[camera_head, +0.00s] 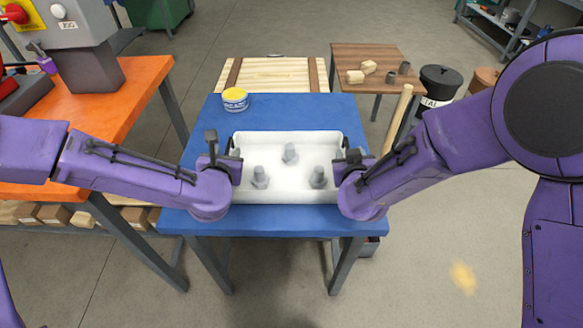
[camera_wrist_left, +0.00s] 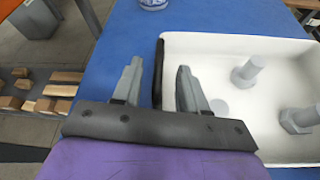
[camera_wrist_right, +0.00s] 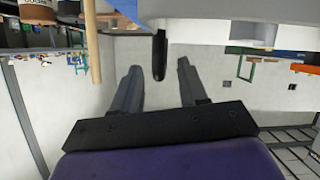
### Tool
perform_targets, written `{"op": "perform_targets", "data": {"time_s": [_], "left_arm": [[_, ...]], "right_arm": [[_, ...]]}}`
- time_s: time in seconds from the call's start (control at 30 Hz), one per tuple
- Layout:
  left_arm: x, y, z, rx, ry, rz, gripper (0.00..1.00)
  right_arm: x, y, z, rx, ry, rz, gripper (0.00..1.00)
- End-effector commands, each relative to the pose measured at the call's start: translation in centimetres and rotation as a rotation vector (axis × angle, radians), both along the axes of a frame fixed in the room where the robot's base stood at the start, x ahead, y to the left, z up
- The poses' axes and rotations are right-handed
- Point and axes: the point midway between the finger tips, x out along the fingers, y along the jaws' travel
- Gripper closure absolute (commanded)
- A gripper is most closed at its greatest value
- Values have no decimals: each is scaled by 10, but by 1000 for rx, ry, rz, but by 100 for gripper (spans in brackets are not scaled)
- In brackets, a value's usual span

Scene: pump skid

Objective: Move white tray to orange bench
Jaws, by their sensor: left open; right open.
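The white tray (camera_head: 288,195) rests on the blue table (camera_head: 290,112) with several grey bolts standing in it, one of them the bolt (camera_head: 289,153). My left gripper (camera_head: 226,153) is at the tray's left end. In the left wrist view its open fingers (camera_wrist_left: 158,85) stand either side of the dark left handle (camera_wrist_left: 159,72). My right gripper (camera_head: 350,160) is at the right end. In the right wrist view its open fingers (camera_wrist_right: 158,80) straddle the dark right handle (camera_wrist_right: 160,55). The orange bench (camera_head: 125,82) is at the left.
A yellow-lidded tub (camera_head: 235,100) stands on the blue table behind the tray. A grey machine (camera_head: 85,45) occupies the orange bench's back. Behind the table are a wooden pallet (camera_head: 270,75), a brown table (camera_head: 375,55) and a black bin (camera_head: 440,82). The bench's front part looks partly clear.

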Motion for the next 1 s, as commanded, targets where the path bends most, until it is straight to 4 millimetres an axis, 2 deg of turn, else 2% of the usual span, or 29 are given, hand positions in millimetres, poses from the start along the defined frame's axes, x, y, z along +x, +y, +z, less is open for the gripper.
{"op": "perform_targets", "data": {"time_s": [0.1, 0.27, 0.6, 0.67, 0.73, 0.77, 1.0], "left_arm": [[18, 2, -8, 1, 1, 2, 58], [33, 2, -14, 0, 1, 0, 58], [37, 2, -15, 0, 0, -1, 58], [37, 2, -15, 1, 0, -1, 74], [37, 2, -15, 1, 0, -1, 97], [37, 2, -15, 1, 0, -1, 100], [37, 2, -15, 1, 0, -1, 100]], "right_arm": [[18, -2, -8, 1, 1, -1, 57], [33, -3, -13, 0, 0, 0, 57], [37, -4, -15, -1, 0, -1, 57], [37, -4, -15, 0, 0, -1, 74], [37, -4, -15, -1, 0, -2, 96], [37, -4, -15, -1, 0, -2, 100], [37, -5, -15, -1, 0, -2, 100]]}}
